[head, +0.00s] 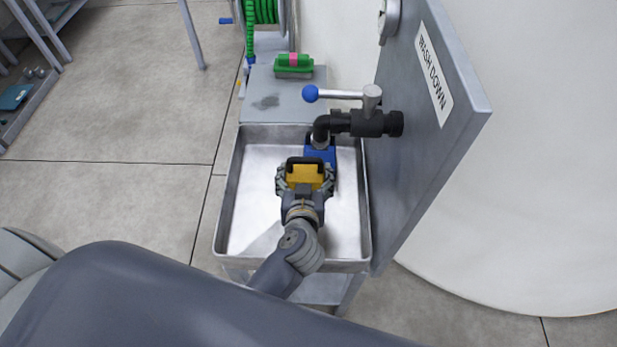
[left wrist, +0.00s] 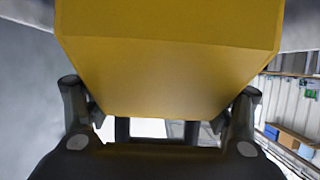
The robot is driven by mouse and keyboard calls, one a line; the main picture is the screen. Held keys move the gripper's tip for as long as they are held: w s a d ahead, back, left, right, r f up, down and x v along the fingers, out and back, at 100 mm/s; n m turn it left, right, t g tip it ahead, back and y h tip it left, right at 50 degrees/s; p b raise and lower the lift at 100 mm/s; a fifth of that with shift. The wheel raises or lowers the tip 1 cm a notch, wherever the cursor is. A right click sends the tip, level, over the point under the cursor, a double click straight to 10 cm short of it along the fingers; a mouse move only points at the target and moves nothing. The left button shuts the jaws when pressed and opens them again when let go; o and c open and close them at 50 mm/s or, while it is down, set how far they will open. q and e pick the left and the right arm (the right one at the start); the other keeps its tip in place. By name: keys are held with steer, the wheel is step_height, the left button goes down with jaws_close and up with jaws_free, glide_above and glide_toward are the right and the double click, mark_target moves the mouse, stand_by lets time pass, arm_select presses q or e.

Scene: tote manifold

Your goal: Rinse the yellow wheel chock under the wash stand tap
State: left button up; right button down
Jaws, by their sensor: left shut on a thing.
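The yellow wheel chock (head: 305,176) is held in my left gripper (head: 305,184) over the metal basin (head: 228,205) of the wash stand. The gripper is shut on it, with a finger on each side. In the left wrist view the chock (left wrist: 170,70) fills the upper middle, between the two fingers of my left gripper (left wrist: 160,120). The black tap (head: 368,123) with its blue-knobbed lever (head: 340,94) is just beyond the chock. A blue part (head: 321,150) shows below the spout. I cannot make out any running water. My right gripper is not in view.
The grey wash down panel (head: 425,150) rises close on the right of the basin. A green brush (head: 294,62) lies on the shelf (head: 268,103) behind. A green hose reel (head: 266,10) is further back. Open floor (head: 110,190) lies left.

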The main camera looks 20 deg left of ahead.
arm_select(q)
steer(key=s+a+r+p, duration=0.1)
steer(key=s+a+p, duration=0.1)
steer(key=a+p, duration=0.3)
steer(key=s+a+r+p, duration=0.1)
steer(key=a+r+p, duration=0.1)
steer(key=a+p, duration=0.3)
steer(key=shift+s+a, duration=0.35)
steer(key=shift+a, duration=1.05)
